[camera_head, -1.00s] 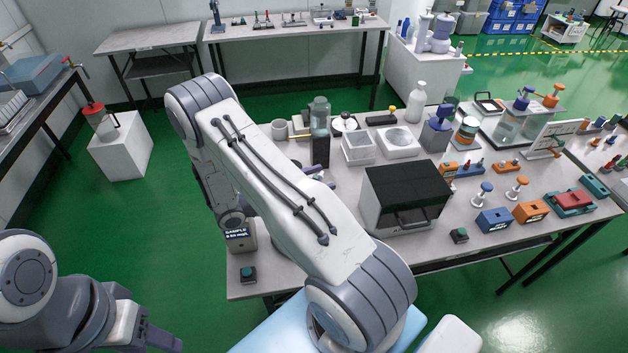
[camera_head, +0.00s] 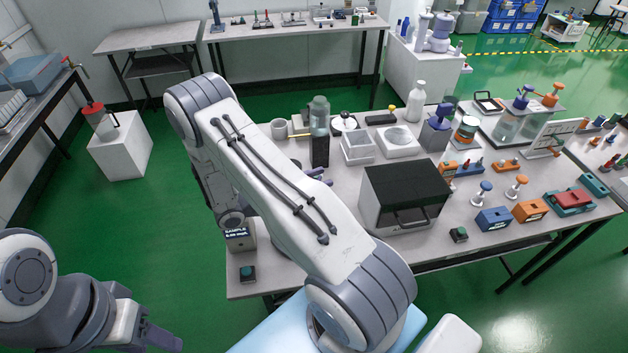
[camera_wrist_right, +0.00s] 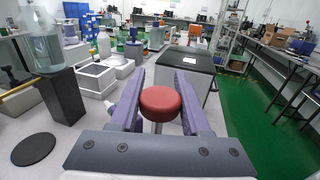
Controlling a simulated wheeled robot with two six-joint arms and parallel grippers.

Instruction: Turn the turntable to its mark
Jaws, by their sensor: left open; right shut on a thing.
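A red round knob (camera_wrist_right: 161,103) on a pale stem stands between the purple fingers of my right gripper (camera_wrist_right: 160,108) in the right wrist view. The gripper is shut on it. In the head view my right forearm hides most of this gripper, and only purple finger parts (camera_head: 318,174) show beside it. What the knob belongs to is hidden below the gripper. I cannot make out a turntable or its mark for certain. A flat black disc (camera_wrist_right: 34,149) lies on the table at the left of the right wrist view. My left gripper (camera_head: 164,340) is open and empty, off the table at lower left.
A black post (camera_head: 320,151) with a glass jar (camera_head: 319,113) stands behind my right arm. A black-topped box (camera_head: 405,192) stands to its right. A small display box (camera_head: 239,237) and a teal button (camera_head: 248,273) are at the table's left. Bottles and trays crowd the back.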

